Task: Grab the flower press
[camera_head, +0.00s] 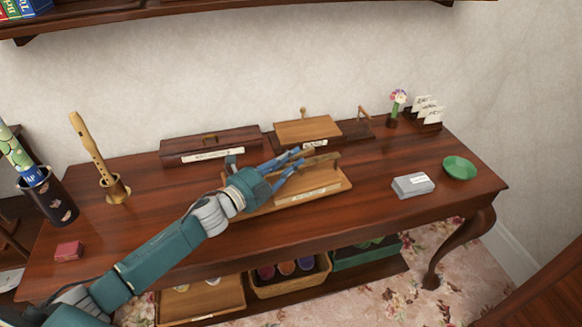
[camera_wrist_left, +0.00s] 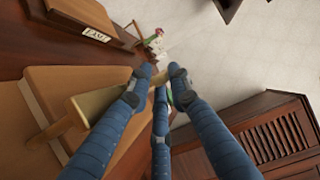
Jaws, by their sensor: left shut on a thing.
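The flower press (camera_head: 328,180) appears to be the light wooden board with a raised bar handle and a pale label on its front edge, lying flat near the middle of the table. My left gripper (camera_head: 298,160) reaches it from the left, its blue fingers at the handle. The press still seems to rest on the table. The label text is too small to read. My right gripper is out of view.
Behind stand a dark lidded box (camera_head: 208,146) and a wooden device (camera_head: 308,129) with upright knobs. A grey box (camera_head: 413,185) and green bowl (camera_head: 459,168) are at right. The right front tabletop is clear.

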